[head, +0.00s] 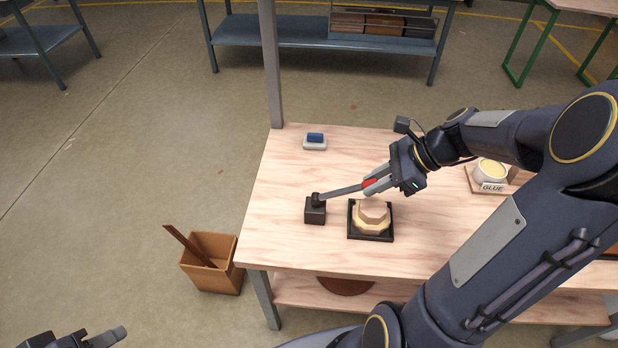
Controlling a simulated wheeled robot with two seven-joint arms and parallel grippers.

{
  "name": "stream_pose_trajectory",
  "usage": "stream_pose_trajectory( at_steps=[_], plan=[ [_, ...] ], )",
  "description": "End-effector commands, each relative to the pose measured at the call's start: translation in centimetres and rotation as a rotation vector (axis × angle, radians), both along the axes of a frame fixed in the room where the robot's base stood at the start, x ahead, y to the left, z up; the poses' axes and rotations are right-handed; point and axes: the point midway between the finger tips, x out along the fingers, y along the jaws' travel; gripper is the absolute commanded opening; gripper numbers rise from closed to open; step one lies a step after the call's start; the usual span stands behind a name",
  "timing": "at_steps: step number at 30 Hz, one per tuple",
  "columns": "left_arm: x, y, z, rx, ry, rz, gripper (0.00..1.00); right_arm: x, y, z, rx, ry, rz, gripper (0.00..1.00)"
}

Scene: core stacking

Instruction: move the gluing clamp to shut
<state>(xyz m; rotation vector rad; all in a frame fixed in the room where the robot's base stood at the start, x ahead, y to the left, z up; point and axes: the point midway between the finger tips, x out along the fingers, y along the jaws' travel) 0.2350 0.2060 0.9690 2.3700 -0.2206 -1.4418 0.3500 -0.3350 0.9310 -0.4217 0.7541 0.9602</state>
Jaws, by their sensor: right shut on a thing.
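The gluing clamp has a dark block base (315,212) on the wooden table. Its grey lever (342,191) runs from the top of the base to the right, with a red grip at its far end. My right gripper (373,184) is shut on the red grip, which is partly hidden between the fingers. Just right of the base, a black square tray (386,236) holds a pale wooden core (373,213). The lever shows above the tray's far edge; I cannot tell its exact height over the core. My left gripper (118,334) is partly in view at the bottom left, away from the table.
A small white holder with a blue block (315,138) sits near the table's far left corner. A glue pot (490,171) stands at the right behind my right arm. A grey post (271,65) rises at the table's far left corner. A brown bin (212,278) stands on the floor.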

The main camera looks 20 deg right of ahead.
Motion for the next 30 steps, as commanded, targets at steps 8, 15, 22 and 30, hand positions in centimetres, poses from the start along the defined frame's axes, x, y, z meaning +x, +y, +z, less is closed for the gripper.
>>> stream_pose_trajectory(
  at_steps=[8, 15, 22, 30],
  plan=[
    [0.0, 0.0, 0.0, 0.000, 0.000, 0.000, 0.41, -0.1, -0.2, -0.1, -0.004, 0.003, -0.001, 0.00],
    [0.0, 0.0, -0.7, 0.000, 0.000, 0.000, 0.41, -0.3, -0.5, -1.1, -0.004, 0.003, -0.002, 0.00],
    [0.0, 0.0, -1.7, 0.000, 0.000, 0.000, 0.41, -0.6, -1.0, -2.7, -0.004, 0.003, -0.002, 0.00],
    [0.0, 0.0, -2.5, 0.000, 0.000, 0.000, 0.41, -0.9, -1.5, -3.9, -0.004, 0.003, -0.002, 0.00]
  ],
)
